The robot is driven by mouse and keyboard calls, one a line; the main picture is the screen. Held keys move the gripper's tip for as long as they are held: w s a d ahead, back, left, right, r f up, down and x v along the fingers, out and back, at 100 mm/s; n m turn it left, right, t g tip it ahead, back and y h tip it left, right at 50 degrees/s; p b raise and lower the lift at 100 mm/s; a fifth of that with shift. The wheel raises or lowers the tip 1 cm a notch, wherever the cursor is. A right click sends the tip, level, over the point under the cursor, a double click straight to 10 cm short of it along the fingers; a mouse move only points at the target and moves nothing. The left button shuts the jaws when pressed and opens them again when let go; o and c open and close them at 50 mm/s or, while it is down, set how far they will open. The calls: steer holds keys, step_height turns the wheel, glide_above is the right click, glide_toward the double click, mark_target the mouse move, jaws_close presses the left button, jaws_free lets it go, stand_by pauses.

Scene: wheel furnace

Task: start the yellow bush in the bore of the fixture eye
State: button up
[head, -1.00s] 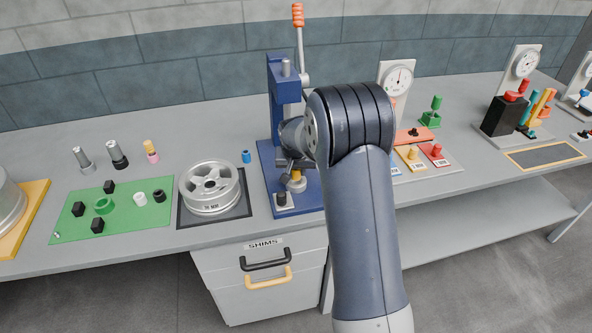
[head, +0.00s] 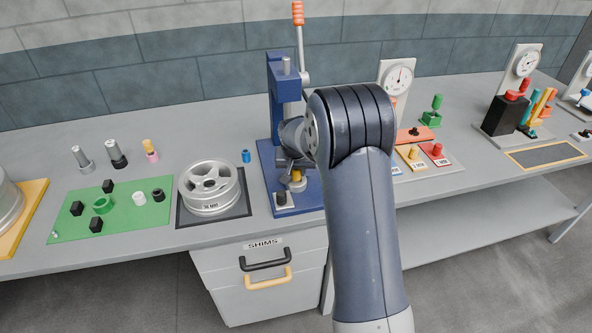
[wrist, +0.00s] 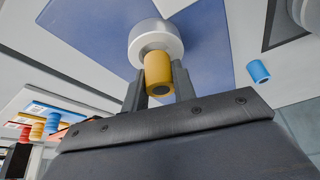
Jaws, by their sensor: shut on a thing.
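The yellow bush (wrist: 158,74) is held between the two fingers of my gripper (wrist: 160,88) in the wrist view, with its dark bore showing at the near end. The pale round fixture eye (wrist: 153,35) is directly beyond the bush, and the bush overlaps its face. I cannot tell whether the bush's end is inside the bore or only against it. In the head view my gripper (head: 291,164) is at the blue press, and the yellow bush (head: 297,175) shows just above the fixture eye (head: 297,187). My wrist partly hides this area.
The blue press (head: 283,90) with its upright lever stands close behind my gripper. A silver wheel (head: 211,186) and a small blue bush (head: 246,156) are to the left. A green mat (head: 120,220) with several parts lies further left. Coloured shims and a dial gauge (head: 398,80) are to the right.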

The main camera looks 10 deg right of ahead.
steer(key=shift+f+b, duration=0.4)
steer(key=shift+f, duration=0.15)
steer(key=o, duration=1.1)
steer(key=shift+c, duration=0.2)
steer(key=shift+s, duration=0.1)
steer(key=b+v, duration=0.1)
steer(key=v, duration=1)
steer(key=p+x, duration=0.1)
steer(key=x, duration=1)
steer(key=shift+r, duration=0.15)
